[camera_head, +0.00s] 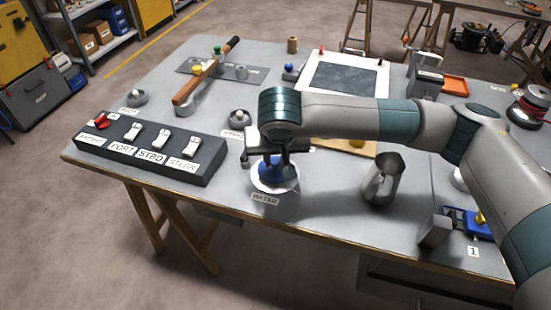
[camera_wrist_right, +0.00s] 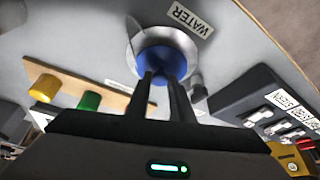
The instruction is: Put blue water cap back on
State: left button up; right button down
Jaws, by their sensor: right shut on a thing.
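The blue water cap (camera_head: 268,172) is at the white round water fitting (camera_head: 287,186) near the table's front edge. My right gripper (camera_head: 271,158) comes down from above and is shut on the cap. In the right wrist view, both fingertips (camera_wrist_right: 163,78) meet the blue cap (camera_wrist_right: 158,60), with the white fitting's rim (camera_wrist_right: 190,45) around it. A WATER label (camera_head: 265,199) lies in front of the fitting. I cannot tell whether the cap is fully seated or slightly raised. My left gripper is not in view.
A dark switch panel (camera_head: 150,150) stands left of the fitting. A metal jug (camera_head: 382,180) stands to the right. A wooden-handled hammer (camera_head: 205,72) lies farther back. Yellow (camera_wrist_right: 44,87) and green (camera_wrist_right: 90,100) caps are on a wooden board in the wrist view.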

dwell(0.7)
jog(key=c, duration=1.5)
grip_release()
jog(key=shift+o, duration=0.7)
jog(key=o, duration=0.4)
jog(key=shift+c, duration=0.2)
jog(key=shift+r, duration=0.15)
jog(key=shift+r, duration=3.35)
